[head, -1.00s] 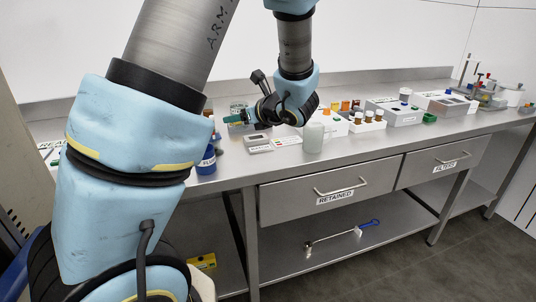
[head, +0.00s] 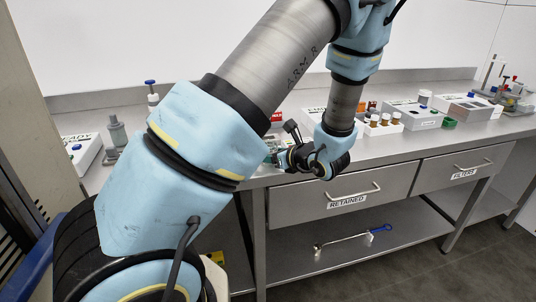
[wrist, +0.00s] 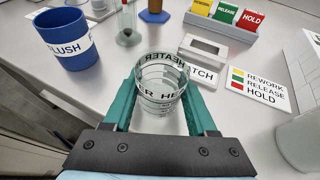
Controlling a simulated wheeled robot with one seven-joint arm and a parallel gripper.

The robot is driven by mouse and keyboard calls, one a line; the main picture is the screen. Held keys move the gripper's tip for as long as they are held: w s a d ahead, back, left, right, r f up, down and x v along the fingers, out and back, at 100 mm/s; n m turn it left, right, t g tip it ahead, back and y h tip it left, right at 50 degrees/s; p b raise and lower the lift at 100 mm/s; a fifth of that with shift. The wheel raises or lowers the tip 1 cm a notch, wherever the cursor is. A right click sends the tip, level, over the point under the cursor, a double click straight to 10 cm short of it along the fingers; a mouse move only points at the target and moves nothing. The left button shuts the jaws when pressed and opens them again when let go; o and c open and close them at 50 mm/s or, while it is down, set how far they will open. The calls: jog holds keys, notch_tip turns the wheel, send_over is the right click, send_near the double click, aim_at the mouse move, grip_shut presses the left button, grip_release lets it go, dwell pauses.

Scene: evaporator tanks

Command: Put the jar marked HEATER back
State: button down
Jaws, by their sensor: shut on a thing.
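The clear glass jar marked HEATER (wrist: 160,85) stands between the two green fingers of my gripper (wrist: 161,98) in the wrist view, and they are shut on it. Its lettering runs around the wall, and the jar looks empty. I cannot tell whether its base touches the bench. In the head view my gripper (head: 274,153) is near the bench's front edge, with the jar mostly hidden. No marked place for the HEATER jar can be made out.
A blue FLUSH cup (wrist: 64,40) stands left of the jar. A grey BATCH device (wrist: 202,60) and a REWORK/RELEASE/HOLD card (wrist: 258,88) lie to the right. A pale vessel (wrist: 305,135) is at the right edge. A card rack (wrist: 215,27) stands behind. The RETAINED drawer (head: 345,192) is below.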

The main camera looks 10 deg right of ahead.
jog(key=shift+f, duration=0.2)
jog(key=shift+f, duration=0.15)
jog(key=shift+c, duration=1)
grip_release()
